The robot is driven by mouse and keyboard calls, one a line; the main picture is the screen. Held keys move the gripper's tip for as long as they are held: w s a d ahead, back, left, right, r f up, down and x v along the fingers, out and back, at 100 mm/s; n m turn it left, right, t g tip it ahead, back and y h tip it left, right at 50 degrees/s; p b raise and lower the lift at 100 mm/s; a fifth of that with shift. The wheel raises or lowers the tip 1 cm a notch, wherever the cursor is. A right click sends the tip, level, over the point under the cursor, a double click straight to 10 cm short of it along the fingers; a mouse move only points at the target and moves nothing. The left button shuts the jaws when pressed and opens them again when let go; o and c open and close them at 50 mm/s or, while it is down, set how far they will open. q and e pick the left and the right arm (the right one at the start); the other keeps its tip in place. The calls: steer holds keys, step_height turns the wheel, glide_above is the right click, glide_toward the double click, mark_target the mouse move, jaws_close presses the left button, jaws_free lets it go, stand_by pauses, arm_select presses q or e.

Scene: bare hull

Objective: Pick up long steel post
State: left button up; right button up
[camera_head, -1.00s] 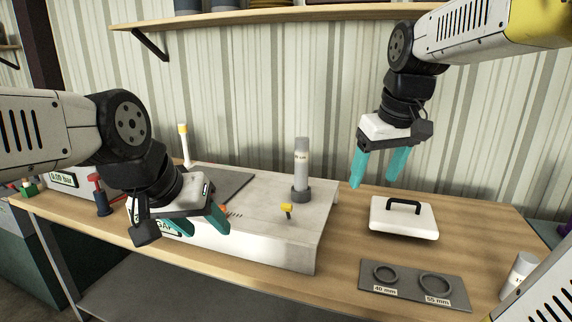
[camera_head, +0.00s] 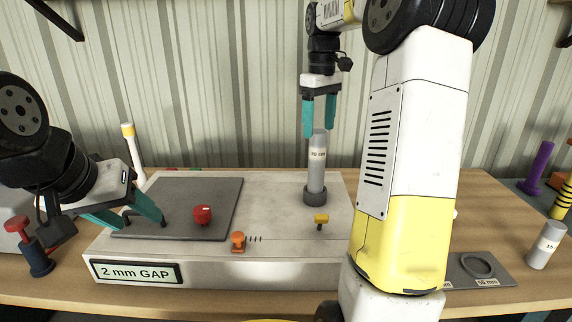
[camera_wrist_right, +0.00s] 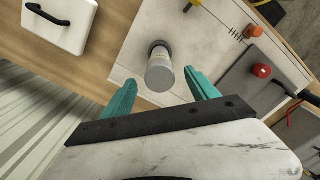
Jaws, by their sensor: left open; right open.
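The long steel post (camera_head: 317,165) is a grey cylinder with a printed label, upright in a dark collar on the pale block. My right gripper (camera_head: 320,133) is open above it, fingers pointing down, with the tips about level with the post's top. In the right wrist view the post (camera_wrist_right: 159,74) appears between the two open fingertips (camera_wrist_right: 160,77), with no visible contact. My left gripper (camera_head: 142,222) is open over the left part of the dark plate, close to a black handle; I cannot tell whether it touches it.
The pale block (camera_head: 280,200) carries a dark plate (camera_head: 215,190), a red knob (camera_head: 202,215), an orange knob (camera_head: 238,241) and a yellow knob (camera_head: 321,219). A shorter grey post (camera_head: 547,245) stands at the right beside a ring plate (camera_head: 495,285). A white lidded piece (camera_wrist_right: 62,20) shows in the wrist view.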

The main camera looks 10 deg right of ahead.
mark_target(317, 150)
steer(key=shift+w+f, duration=0.15)
steer(key=shift+w, duration=0.1)
steer(key=shift+a+f, duration=0.1)
steer(key=shift+f, duration=0.15)
step_height(317, 150, down, 7)
steer(key=shift+s+f, duration=0.1)
steer(key=shift+s, duration=0.05)
steer(key=shift+c, duration=0.2)
jaws_close()
